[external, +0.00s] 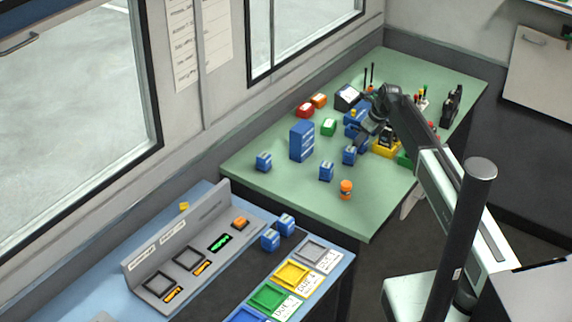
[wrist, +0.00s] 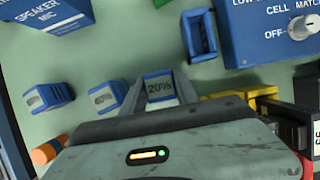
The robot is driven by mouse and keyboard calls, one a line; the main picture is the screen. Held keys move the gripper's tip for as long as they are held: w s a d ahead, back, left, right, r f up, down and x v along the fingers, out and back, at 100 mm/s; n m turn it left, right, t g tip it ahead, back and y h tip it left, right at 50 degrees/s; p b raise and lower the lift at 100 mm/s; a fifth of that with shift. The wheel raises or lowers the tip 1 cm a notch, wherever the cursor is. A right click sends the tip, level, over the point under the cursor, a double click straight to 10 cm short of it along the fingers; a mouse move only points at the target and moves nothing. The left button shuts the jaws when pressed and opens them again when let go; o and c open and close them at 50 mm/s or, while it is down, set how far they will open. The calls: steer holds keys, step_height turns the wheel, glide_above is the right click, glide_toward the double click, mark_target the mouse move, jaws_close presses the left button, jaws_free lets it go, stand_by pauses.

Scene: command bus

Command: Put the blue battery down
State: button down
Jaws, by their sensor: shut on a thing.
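My gripper (external: 367,134) is over the green table and shut on a blue battery (wrist: 160,88). In the wrist view, that battery's pale top reads 20% and it sits between the two fingers (wrist: 159,84). In the external view it is mostly hidden by my gripper, and I cannot tell whether it touches the table. Two similar blue batteries stand to its left in the wrist view, one near (wrist: 108,97) and one farther (wrist: 48,96). The external view shows a blue battery (external: 349,155) close to my gripper and another (external: 326,171) nearer the front edge.
A blue box with a knob (wrist: 283,30) and a small blue open frame (wrist: 200,34) lie beyond my gripper. A tall blue box (external: 302,141) and orange cylinder (external: 346,190) stand left and front. A yellow bin (external: 385,149) is close right.

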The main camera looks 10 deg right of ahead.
steer(key=shift+r+p, duration=0.35)
steer(key=shift+r, duration=0.15)
steer(key=r+p, duration=0.3)
steer(key=shift+s, duration=0.4)
steer(key=s+d, duration=0.1)
steer(key=s, duration=1.4)
steer(key=shift+d+r+p, duration=0.15)
steer(key=shift+r+p, duration=0.25)
steer(key=shift+p, duration=0.05)
